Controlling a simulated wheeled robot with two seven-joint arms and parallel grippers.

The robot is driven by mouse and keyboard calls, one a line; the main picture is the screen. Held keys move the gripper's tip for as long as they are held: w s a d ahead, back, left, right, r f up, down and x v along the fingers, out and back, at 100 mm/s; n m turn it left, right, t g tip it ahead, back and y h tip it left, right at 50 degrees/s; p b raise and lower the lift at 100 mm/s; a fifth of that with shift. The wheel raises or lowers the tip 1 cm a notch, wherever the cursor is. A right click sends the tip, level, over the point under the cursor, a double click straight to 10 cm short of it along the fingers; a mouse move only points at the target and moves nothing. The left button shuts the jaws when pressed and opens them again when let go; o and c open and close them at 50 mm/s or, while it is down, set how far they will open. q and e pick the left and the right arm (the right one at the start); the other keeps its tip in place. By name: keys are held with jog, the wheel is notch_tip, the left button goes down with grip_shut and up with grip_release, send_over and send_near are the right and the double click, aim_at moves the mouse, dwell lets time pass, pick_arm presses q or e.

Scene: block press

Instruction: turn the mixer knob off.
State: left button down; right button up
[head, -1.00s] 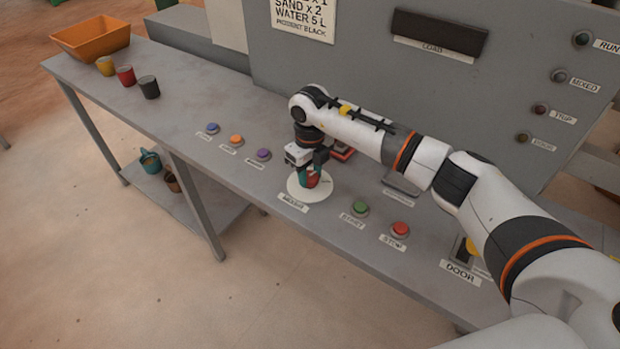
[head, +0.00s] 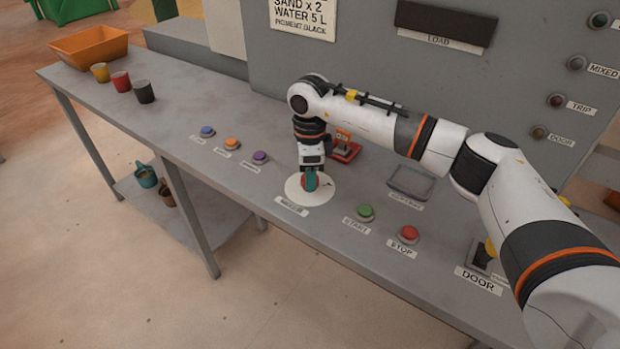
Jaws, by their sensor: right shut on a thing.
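The mixer knob (head: 304,184) is red and sits on a round white dial plate (head: 295,195) with a label in front of it, on the grey bench. My right gripper (head: 311,182) points straight down over the dial and is shut on the knob. One teal finger faces the camera and covers part of the knob, so its exact pointing direction is hard to tell. My left gripper is not in view.
A green start button (head: 365,212), a red stop button (head: 408,234) and a door switch (head: 482,256) lie to the right. Blue (head: 207,131), orange (head: 232,143) and purple (head: 260,157) buttons lie to the left. A red device (head: 344,148) stands behind my gripper.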

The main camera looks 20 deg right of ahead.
jog(key=shift+w+n, duration=0.1)
jog(key=shift+n, duration=0.4)
jog(key=shift+r+b, duration=0.1)
jog(key=shift+b, duration=0.2)
jog(key=o, duration=1)
notch_tip(320, 180, up, 12)
jog(key=shift+b, duration=0.6)
